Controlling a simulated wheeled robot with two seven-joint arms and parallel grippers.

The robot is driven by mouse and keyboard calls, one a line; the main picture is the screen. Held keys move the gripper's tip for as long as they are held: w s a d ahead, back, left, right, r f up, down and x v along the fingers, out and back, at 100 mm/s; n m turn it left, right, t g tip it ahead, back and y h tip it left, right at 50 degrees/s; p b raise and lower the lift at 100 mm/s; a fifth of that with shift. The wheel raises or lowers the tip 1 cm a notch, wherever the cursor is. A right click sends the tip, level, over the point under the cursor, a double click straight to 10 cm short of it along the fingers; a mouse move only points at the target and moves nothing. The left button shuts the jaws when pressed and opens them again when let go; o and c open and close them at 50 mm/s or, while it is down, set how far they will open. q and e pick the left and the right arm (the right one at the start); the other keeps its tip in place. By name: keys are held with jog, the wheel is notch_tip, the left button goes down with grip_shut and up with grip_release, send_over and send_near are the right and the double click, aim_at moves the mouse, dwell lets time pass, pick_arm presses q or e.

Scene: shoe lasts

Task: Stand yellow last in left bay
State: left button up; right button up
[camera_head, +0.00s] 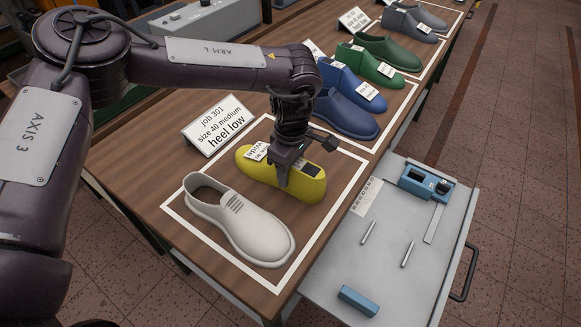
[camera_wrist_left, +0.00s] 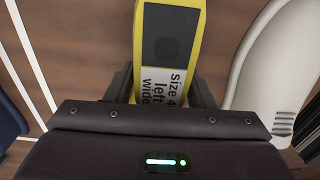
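The yellow last (camera_head: 260,172) lies on the wooden table beside a white shoe (camera_head: 238,220), inside a white outline (camera_head: 328,228). My left gripper (camera_head: 283,172) reaches down over it from above. In the left wrist view, the gripper's fingers (camera_wrist_left: 163,92) stand on either side of the yellow last (camera_wrist_left: 168,18), close against it. I cannot tell whether they grip it. The last's label (camera_wrist_left: 162,88) reads "Size 4", partly hidden, then "left wide". My right gripper is not in view.
A card (camera_head: 220,122) reads "job 301 size 40 medium heel low". Blue (camera_head: 345,112), green (camera_head: 385,48) and grey (camera_head: 415,20) shoes stand farther along in other outlines. A grey side tray (camera_head: 330,290) holds a blue tool, two pins and a blue block.

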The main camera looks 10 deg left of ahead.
pick_arm(q)
jog(key=o, duration=1.5)
notch_tip(320, 180, up, 8)
jog(key=shift+f+b, duration=0.1)
jog(key=shift+b, duration=0.6)
